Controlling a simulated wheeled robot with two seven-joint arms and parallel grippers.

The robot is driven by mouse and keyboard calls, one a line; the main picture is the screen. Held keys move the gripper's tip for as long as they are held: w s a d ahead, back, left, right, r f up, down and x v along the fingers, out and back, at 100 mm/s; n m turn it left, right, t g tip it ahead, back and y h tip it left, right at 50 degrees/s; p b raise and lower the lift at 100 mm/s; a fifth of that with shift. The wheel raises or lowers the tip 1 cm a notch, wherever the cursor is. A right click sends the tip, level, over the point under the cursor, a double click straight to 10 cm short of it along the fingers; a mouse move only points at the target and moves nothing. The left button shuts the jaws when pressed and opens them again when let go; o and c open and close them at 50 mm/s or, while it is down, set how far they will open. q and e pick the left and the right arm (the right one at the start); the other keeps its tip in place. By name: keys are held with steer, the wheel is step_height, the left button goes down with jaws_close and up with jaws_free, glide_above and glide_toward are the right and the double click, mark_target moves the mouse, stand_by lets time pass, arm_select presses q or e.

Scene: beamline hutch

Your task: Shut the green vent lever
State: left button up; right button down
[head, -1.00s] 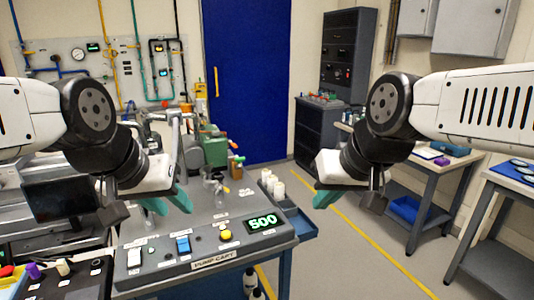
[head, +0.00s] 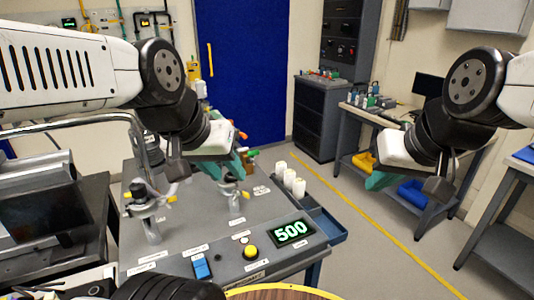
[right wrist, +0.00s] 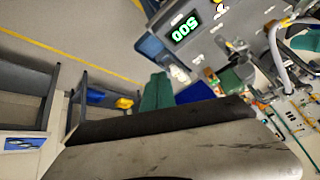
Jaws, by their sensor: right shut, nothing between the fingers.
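I cannot make out a green vent lever for certain. My left gripper (head: 215,165) hangs over the cart's far part, behind the middle valve in the picture; its teal finger shows, its opening is unclear. My right gripper (head: 405,182) is to the right of the cart, over the floor and apart from it. It is shut and empty; a teal finger shows in the right wrist view (right wrist: 155,92).
The cart carries a blue switch (head: 202,267), a yellow button (head: 250,251) and a display (head: 291,232) reading 500. White cylinders (head: 289,180) stand in its blue side tray (head: 327,226). A workbench (head: 366,116) is at the right. Floor between is clear.

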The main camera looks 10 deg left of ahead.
mark_target(255, 154)
steer(key=w+a+f+n+t+y, duration=0.1)
steer(key=w+a+f+n+t, duration=0.15)
steer(key=w+n, duration=0.55)
steer(key=w+a+f+n+t, duration=0.2)
steer(key=w+a+f+n, duration=0.15)
steer(key=w, duration=0.85)
steer(key=w+a+f+n+t+y, duration=0.1)
steer(key=w+a+f+n+y, duration=0.1)
steer(key=a+n, duration=0.4)
steer(key=w+a+f+n+t+y, duration=0.1)
steer(key=w+a+f+n+y, duration=0.1)
steer(key=a+f+n, duration=0.4)
steer(key=shift+w+a+f+n+t+y, duration=0.35)
steer(key=shift+a+f+y, duration=0.5)
steer(key=shift+a, duration=0.4)
steer(key=x, duration=1.4)
steer(key=shift+r, duration=0.15)
